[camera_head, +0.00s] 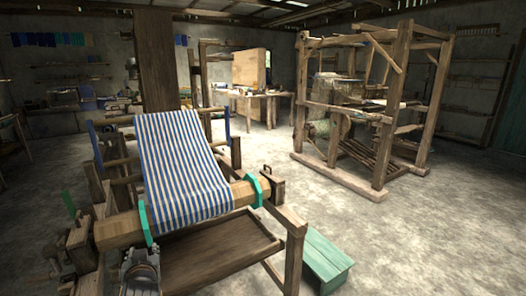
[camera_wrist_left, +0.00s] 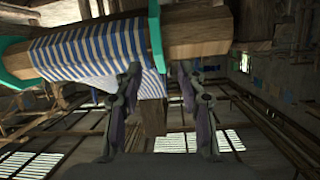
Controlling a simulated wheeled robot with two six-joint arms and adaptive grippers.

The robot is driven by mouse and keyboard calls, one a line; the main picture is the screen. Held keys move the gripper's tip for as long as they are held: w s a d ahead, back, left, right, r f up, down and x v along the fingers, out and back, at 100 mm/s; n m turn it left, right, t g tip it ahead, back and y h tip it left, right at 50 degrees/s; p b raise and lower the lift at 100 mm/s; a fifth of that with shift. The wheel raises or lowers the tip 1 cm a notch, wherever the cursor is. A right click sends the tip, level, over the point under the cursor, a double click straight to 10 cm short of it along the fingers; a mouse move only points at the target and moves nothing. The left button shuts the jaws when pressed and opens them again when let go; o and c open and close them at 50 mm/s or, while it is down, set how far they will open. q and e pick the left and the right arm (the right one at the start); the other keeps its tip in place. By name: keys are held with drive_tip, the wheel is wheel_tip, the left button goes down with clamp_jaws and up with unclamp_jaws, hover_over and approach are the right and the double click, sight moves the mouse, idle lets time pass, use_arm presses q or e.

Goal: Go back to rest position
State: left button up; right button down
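The wooden handloom (camera_head: 180,230) stands at the left of the head view. Blue-and-white striped cloth (camera_head: 180,165) runs down over its front beam (camera_head: 120,229); it also shows in the left wrist view (camera_wrist_left: 90,48). Teal rings (camera_head: 147,222) (camera_head: 254,190) sit around the beam at the cloth's edges. My left gripper (camera_wrist_left: 157,78) is open and empty, its two fingers spread toward the beam near a teal ring (camera_wrist_left: 155,35). In the head view grey parts of my left arm show in front of the beam, and the fingertips are not clear there. My right gripper is not in view.
A green bench (camera_head: 322,262) stands at the loom's right foot. A second wooden loom frame (camera_head: 395,110) stands at the right, and a worktable (camera_head: 270,95) at the back. The grey floor (camera_head: 430,240) at the front right is clear.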

use_arm(q)
drive_tip(key=s+d+f+m+g+h, duration=0.3)
drive_tip(key=s+d+f+g, duration=0.1)
drive_tip(key=s+f, duration=0.75)
drive_tip(key=s+d+f+m+g+h, duration=0.25)
drive_tip(key=s+d+f+g, duration=0.2)
drive_tip(key=s+f, duration=0.7)
drive_tip(key=s+a+f+g, duration=0.1)
drive_tip(key=s+f, duration=0.1)
drive_tip(key=f, duration=0.8)
drive_tip(key=s+a+f+g, duration=0.1)
drive_tip(key=a+f, duration=0.1)
drive_tip(key=f, duration=0.7)
drive_tip(key=s+a+f, duration=0.1)
drive_tip(key=s+f, duration=1.4)
drive_tip(key=f, duration=0.3)
drive_tip(key=s+a+p+v, duration=0.1)
drive_tip(key=s+p+v, duration=0.1)
drive_tip(key=p+v, duration=1.3)
drive_tip(key=shift+s+a+f+n+g+p, duration=0.2)
drive_tip(key=shift+s+a+n+g+p, duration=0.2)
drive_tip(key=shift+p, duration=0.35)
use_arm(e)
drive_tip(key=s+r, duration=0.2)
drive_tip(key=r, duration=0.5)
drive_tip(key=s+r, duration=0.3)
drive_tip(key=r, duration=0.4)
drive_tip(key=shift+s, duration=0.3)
